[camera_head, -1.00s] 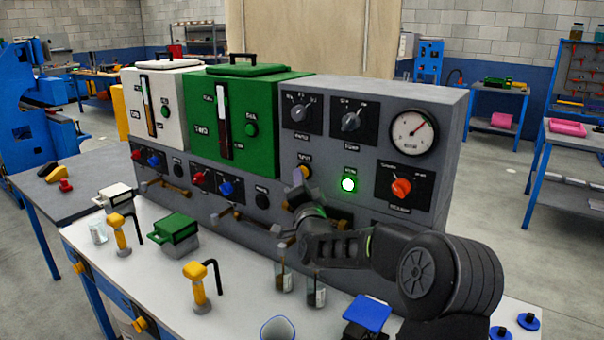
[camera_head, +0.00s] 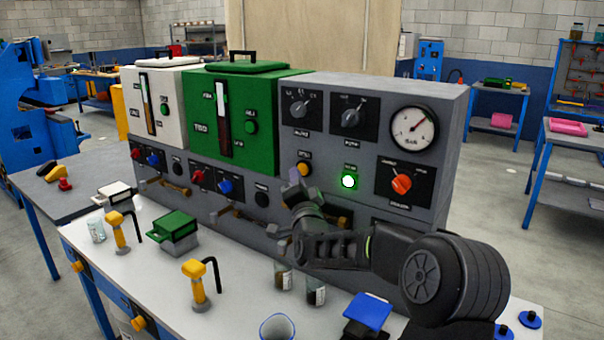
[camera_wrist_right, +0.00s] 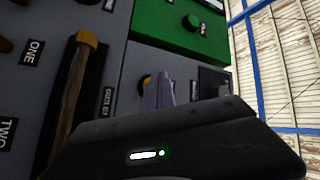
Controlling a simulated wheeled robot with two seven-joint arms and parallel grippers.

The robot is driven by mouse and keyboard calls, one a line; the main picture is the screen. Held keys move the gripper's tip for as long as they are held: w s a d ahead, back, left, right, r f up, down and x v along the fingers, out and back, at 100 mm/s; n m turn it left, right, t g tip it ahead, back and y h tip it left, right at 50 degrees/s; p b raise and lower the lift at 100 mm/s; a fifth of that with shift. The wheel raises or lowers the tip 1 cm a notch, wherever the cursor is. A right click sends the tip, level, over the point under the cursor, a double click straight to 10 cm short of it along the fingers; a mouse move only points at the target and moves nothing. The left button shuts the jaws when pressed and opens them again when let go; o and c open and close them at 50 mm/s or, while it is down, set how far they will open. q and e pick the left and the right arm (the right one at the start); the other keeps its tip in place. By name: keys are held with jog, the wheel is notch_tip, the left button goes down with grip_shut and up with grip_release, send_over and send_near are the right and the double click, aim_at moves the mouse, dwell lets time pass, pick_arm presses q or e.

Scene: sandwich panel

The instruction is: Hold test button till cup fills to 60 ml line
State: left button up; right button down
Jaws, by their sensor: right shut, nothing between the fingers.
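My right gripper (camera_head: 294,182) is shut and empty in front of the grey panel, with its fingertips just below and left of a yellow button (camera_head: 305,169). In the right wrist view the shut fingers (camera_wrist_right: 158,90) partly cover the yellow button (camera_wrist_right: 145,82); I cannot tell whether they touch it. The labels are too blurred to tell which button is the test button. A clear cup (camera_head: 96,230) stands at the bench's left, and another cup (camera_head: 277,328) with a blue rim is at the bottom edge. Their fill levels are unreadable. My left gripper is out of view.
A green lamp (camera_head: 348,181) glows beside the button. An orange knob (camera_head: 401,184) and a gauge (camera_head: 412,134) are further right. Two small jars, one at the left (camera_head: 283,275) and one at the right (camera_head: 315,291), and a yellow tap (camera_head: 199,285) stand in front on the bench.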

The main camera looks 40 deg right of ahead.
jog(key=shift+a, duration=0.2)
jog(key=a, duration=0.1)
jog(key=s+a+b, duration=0.1)
jog(key=a, duration=0.1)
jog(key=a+b, duration=0.1)
jog(key=shift+s+a, duration=0.25)
jog(key=shift+a, duration=0.1)
dwell(0.6)
